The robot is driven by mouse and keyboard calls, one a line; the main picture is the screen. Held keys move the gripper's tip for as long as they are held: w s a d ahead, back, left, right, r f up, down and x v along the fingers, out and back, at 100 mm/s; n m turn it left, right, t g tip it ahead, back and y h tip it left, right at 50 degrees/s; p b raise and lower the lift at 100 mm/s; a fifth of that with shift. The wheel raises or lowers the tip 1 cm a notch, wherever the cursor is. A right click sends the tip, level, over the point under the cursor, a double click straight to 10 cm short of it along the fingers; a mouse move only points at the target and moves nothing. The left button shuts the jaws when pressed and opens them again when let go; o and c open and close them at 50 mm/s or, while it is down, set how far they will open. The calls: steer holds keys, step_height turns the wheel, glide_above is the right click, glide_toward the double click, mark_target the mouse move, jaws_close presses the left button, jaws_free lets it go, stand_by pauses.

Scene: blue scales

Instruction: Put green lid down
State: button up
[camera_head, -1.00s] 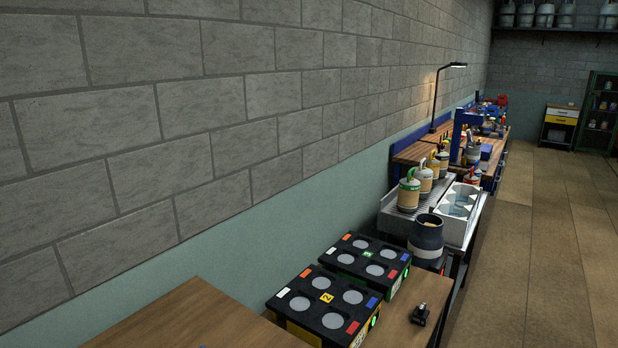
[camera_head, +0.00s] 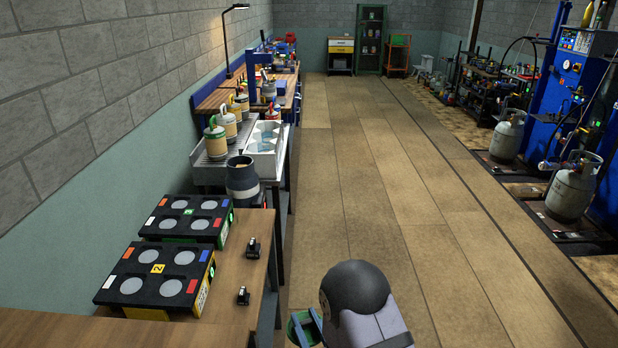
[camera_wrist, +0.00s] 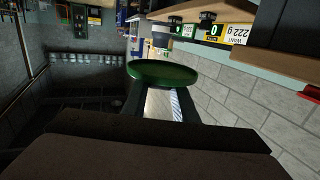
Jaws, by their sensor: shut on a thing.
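The green lid (camera_wrist: 163,73) is a round, shallow disc in the wrist view, held at the tips of my gripper (camera_wrist: 160,104). In the head view my gripper (camera_head: 306,328) is at the bottom centre, over the floor to the right of the bench. Part of the green lid (camera_head: 296,334) shows there at the fingers. My gripper is shut on it, and the lid is clear of the bench. My arm hides part of the lid in the head view.
Two black-topped units, marked 2 (camera_head: 156,268) and green (camera_head: 187,217), stand on the wooden bench (camera_head: 232,305). Two small black devices (camera_head: 253,247) (camera_head: 243,295) lie beside them. A dark pot (camera_head: 243,180) stands farther back. Gas cylinders (camera_head: 573,187) stand far right. The aisle floor is clear.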

steer(key=w+d+f+m+t+h, duration=0.1)
steer(key=d+m+h, duration=0.3)
steer(key=d, duration=1.2)
steer(key=shift+w+f+h, duration=0.3)
steer(key=shift+w+h, duration=0.35)
steer(key=shift+h, duration=0.45)
steer(key=shift+a, duration=0.1)
